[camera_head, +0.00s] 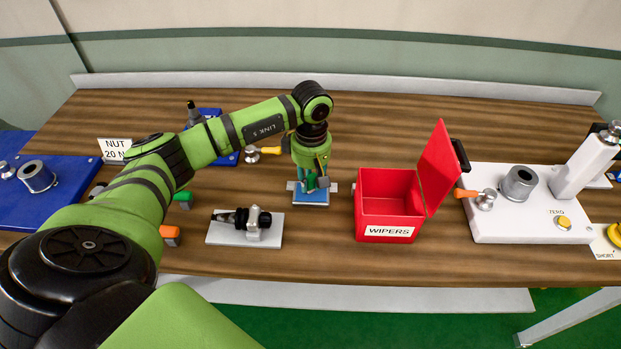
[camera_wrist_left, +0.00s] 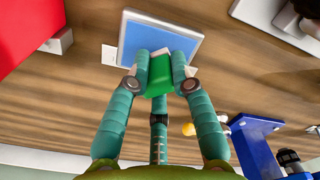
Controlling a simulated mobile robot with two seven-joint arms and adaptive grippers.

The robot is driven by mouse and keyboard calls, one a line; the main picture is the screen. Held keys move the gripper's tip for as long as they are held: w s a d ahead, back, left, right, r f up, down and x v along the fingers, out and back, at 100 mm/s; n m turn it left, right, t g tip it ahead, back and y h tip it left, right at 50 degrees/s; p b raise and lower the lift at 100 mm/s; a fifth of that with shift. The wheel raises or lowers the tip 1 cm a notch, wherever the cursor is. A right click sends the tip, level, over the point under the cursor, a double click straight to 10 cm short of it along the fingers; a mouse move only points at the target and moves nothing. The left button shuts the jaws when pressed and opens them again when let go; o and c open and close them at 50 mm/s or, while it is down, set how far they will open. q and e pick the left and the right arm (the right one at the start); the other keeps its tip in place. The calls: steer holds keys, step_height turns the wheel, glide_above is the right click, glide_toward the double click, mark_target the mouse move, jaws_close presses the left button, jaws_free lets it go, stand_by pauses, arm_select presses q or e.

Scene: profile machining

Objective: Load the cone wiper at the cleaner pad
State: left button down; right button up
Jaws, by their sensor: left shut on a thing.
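My left gripper (camera_head: 310,187) points down over the cleaner pad, a blue square in a pale frame (camera_head: 310,201), near the table's middle. In the left wrist view the gripper (camera_wrist_left: 160,78) is shut on a small green block, which I take to be the cone wiper (camera_wrist_left: 160,71). The wiper overlaps the edge of the blue pad (camera_wrist_left: 151,38) in that view. I cannot tell whether it touches the pad. The red WIPERS box (camera_head: 388,219) stands open to the right of the pad, with its lid raised. My right gripper is not in view.
A black and silver tool holder (camera_head: 254,220) lies on a white plate left of the pad. A white station (camera_head: 487,231) with a metal socket and yellow button is at the right. Blue fixtures (camera_head: 72,202) are at the left. Bare wood lies behind the pad.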

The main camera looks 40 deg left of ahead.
mark_target(310, 178)
arm_select(q)
steer(key=shift+f+b, duration=0.4)
steer(key=shift+f, duration=0.05)
stand_by(0.3)
steer(key=shift+f+b, duration=0.1)
steer(key=shift+b, duration=0.2)
stand_by(1.4)
steer(key=shift+r+p, duration=1.9)
steer(key=shift+r, duration=1.65)
